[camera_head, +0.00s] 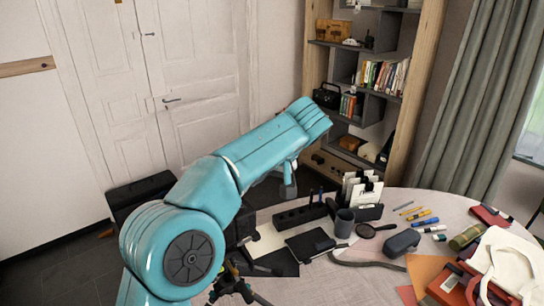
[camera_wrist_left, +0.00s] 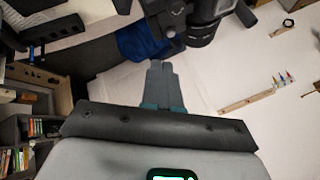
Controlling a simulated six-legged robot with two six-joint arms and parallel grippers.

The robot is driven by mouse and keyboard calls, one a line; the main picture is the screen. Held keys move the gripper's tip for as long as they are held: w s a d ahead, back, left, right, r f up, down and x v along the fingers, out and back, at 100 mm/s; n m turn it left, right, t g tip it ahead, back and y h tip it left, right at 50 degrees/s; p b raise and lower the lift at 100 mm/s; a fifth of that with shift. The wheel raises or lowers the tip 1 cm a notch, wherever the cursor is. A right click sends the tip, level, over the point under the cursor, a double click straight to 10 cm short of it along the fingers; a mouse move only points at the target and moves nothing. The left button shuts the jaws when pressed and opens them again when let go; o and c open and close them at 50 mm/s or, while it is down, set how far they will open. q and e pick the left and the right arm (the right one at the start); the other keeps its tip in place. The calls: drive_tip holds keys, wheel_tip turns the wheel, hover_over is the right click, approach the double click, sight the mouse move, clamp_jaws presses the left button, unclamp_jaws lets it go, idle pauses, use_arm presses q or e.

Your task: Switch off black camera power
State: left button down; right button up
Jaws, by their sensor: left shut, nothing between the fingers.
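The black camera (camera_wrist_left: 200,25) shows at the top of the left wrist view, cut off by the edge, with its round lens pointing down in the picture. Its power switch cannot be made out. In the head view, a dark part of the camera (camera_head: 240,226) shows just behind my left arm on a tripod (camera_head: 234,284), mostly hidden by the arm. My left gripper (camera_wrist_left: 160,66) is shut and empty, its fingertips a little below and left of the camera in the wrist view, apparently apart from it. In the head view it hangs down behind my forearm (camera_head: 288,188). My right gripper is not in view.
The round table (camera_head: 400,258) holds a black pen holder (camera_head: 300,214), a grey cup (camera_head: 344,223), a magnifying glass (camera_head: 367,231), a grey case (camera_head: 402,243) and several markers. A bookshelf (camera_head: 360,90) stands behind. A blue item (camera_wrist_left: 143,44) lies near the camera in the wrist view.

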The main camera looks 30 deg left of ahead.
use_arm(q)
drive_tip(key=p+v, duration=0.3)
drive_tip(key=v, duration=0.8)
